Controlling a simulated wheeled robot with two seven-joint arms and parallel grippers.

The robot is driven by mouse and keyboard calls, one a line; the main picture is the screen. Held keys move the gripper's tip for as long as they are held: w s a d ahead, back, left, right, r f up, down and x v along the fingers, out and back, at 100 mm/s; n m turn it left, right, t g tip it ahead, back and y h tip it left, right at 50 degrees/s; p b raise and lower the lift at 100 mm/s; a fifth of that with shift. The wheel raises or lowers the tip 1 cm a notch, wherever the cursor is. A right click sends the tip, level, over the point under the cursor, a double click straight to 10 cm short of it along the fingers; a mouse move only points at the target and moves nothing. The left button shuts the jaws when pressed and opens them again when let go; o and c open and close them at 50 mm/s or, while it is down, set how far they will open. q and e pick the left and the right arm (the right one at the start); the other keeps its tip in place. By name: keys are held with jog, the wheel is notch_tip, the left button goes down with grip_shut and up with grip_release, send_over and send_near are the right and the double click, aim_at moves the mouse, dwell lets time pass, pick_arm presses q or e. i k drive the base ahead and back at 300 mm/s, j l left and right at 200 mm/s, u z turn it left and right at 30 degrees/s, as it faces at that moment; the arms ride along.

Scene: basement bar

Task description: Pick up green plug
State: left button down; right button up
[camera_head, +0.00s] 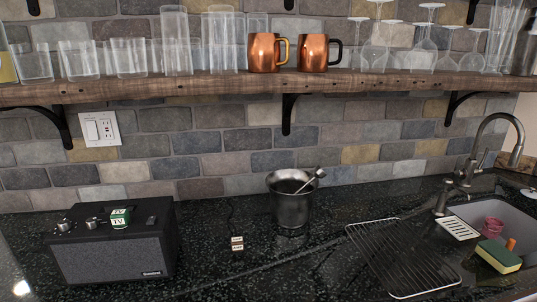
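A small green block with white "TV" labels (119,217), which looks like the green plug, sits on top of the black speaker (110,250) at the left of the counter. It is right of the speaker's knobs. A smaller pale labelled piece (237,243) lies on the counter with a dark cord running back from it. Neither of my grippers shows in the head view.
A metal bucket (291,205) with a utensil stands mid-counter. Beyond are the sink with tap (505,122) and a sponge (498,256). A wooden shelf (200,90) with glasses and copper mugs overhangs the counter.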

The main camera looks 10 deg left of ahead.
aim_at(119, 217)
jog(key=u, duration=1.25)
